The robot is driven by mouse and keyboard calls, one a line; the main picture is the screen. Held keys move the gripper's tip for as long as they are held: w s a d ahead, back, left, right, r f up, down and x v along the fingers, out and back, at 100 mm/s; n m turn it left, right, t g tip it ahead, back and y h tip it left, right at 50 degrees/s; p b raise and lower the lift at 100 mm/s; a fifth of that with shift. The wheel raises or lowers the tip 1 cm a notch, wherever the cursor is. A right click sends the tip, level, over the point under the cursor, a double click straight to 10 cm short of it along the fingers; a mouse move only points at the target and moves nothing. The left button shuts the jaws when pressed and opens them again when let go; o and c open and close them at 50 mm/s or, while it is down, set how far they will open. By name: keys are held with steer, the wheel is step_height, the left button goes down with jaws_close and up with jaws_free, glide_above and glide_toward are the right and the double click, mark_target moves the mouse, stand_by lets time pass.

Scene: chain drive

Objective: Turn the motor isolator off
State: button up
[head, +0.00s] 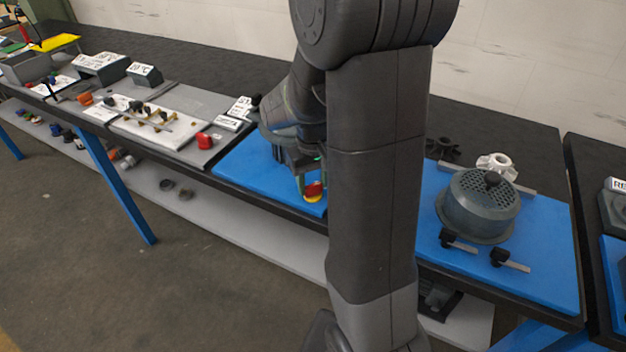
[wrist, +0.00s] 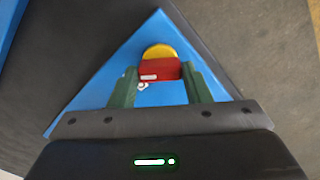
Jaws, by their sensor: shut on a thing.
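The motor isolator shows as a red handle on a yellow round base (head: 313,196) on the blue mat, near the bench's front edge in the head view. In the wrist view the red handle (wrist: 160,70) lies between my fingers, with the yellow base (wrist: 159,50) beyond it. My gripper (head: 312,184) is over the isolator in the head view. In the wrist view my gripper (wrist: 161,80) is shut on the red handle, its green fingers on either side. A small white mark shows on the handle. The lettering around the base is mostly hidden.
On the blue mat (head: 560,245) at right stand a dark perforated round housing (head: 478,205) and two black-handled clamps (head: 508,259). My arm hides the bench's middle.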

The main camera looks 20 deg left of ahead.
mark_target(313, 185)
steer(key=n, duration=0.3)
steer(key=shift+n, duration=2.2)
steer(key=o, duration=1)
steer(key=shift+r, duration=0.1)
step_height(313, 185, up, 14)
steer(key=shift+f+p, duration=0.15)
steer(key=shift+p, duration=0.15)
steer(key=shift+f, duration=0.15)
